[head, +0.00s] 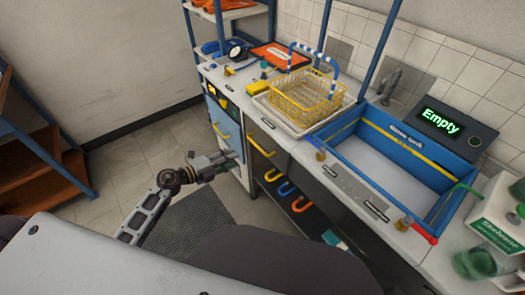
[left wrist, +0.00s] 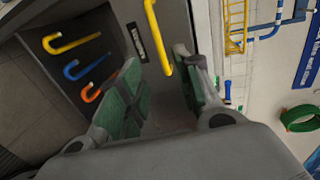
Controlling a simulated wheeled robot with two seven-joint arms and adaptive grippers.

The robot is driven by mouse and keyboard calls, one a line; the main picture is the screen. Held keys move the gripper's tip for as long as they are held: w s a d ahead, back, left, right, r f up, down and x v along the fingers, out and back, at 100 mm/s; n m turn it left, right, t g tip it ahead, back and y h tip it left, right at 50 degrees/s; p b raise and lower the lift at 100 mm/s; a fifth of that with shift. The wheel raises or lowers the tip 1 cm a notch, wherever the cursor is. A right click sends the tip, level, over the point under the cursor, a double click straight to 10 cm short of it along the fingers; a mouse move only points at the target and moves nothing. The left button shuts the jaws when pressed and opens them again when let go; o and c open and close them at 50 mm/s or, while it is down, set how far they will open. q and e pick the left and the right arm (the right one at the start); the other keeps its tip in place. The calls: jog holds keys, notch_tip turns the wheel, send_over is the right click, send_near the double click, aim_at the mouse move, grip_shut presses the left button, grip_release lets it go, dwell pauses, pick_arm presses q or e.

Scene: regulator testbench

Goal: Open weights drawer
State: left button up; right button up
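A dark drawer front (head: 258,162) sits under the bench top, with a yellow bar handle (head: 262,147). It appears shut. In the left wrist view the yellow handle (left wrist: 158,38) crosses the upper middle, beside a small dark label (left wrist: 137,42) too blurred to read surely. My left gripper (head: 232,160) is in front of the bench, left of this handle. In the left wrist view its green-padded fingers (left wrist: 160,90) are spread wide with nothing held. The handle's end lies near the gap between the fingertips; contact cannot be told. My right gripper is not in view.
A blue drawer with another yellow handle (head: 222,131) is left of the dark one. Several coloured hooks (head: 283,188) are below it. A yellow basket (head: 305,92), a blue-walled tank (head: 385,165) and a display reading "Empty" (head: 440,122) are on the bench. Floor to the left is free.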

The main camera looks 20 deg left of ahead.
aim_at(258, 146)
pick_arm(q)
jog(key=shift+b+x, duration=0.4)
jog(key=shift+x, duration=6.5)
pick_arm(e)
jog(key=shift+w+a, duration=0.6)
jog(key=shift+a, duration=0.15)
pick_arm(q)
jog(key=shift+r, duration=0.1)
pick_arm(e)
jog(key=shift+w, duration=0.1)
pick_arm(q)
jog(key=c, duration=0.7)
grip_shut()
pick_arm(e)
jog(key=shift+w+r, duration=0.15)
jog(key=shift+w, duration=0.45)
